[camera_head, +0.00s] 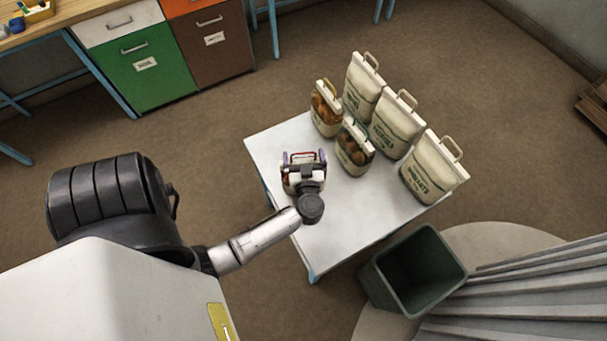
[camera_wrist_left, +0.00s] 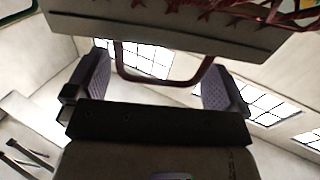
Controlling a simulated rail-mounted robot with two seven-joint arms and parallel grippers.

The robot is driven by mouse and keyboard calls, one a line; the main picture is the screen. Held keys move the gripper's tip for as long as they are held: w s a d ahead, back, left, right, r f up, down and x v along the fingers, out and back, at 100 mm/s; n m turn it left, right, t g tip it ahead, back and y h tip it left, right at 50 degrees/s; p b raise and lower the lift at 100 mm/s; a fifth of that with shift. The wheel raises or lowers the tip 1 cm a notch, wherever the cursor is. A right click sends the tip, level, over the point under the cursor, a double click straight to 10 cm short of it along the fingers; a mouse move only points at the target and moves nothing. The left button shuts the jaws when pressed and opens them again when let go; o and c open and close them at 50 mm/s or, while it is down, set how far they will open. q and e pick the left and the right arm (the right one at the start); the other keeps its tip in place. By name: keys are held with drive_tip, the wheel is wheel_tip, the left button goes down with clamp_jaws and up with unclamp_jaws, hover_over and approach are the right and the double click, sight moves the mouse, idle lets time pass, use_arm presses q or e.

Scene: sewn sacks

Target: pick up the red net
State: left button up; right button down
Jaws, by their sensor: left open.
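The red net (camera_wrist_left: 268,12) shows at the top of the left wrist view as red mesh beside a pale header strip (camera_wrist_left: 150,27). A dark red loop handle (camera_wrist_left: 122,62) hangs from that strip into the space between my fingers. My left gripper (camera_head: 303,157) is open, over the near left part of the white table (camera_head: 262,150). Its purple pads (camera_wrist_left: 160,85) stand apart on either side of the handle, with gaps visible. In the head view the gripper and wrist hide most of the net. My right gripper is out of view.
Two net-fronted bags, one at the back (camera_head: 325,112) and one nearer (camera_head: 352,152), stand right of the gripper. Three cream sacks (camera_head: 364,85) (camera_head: 393,128) (camera_head: 430,168) line the table's right side. A green bin (camera_head: 370,285) stands by the front edge. The front table area is clear.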

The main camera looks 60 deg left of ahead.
use_arm(q)
drive_tip(key=shift+w+a, duration=0.15)
drive_tip(key=shift+a, duration=0.2)
drive_tip(key=shift+c, duration=0.4)
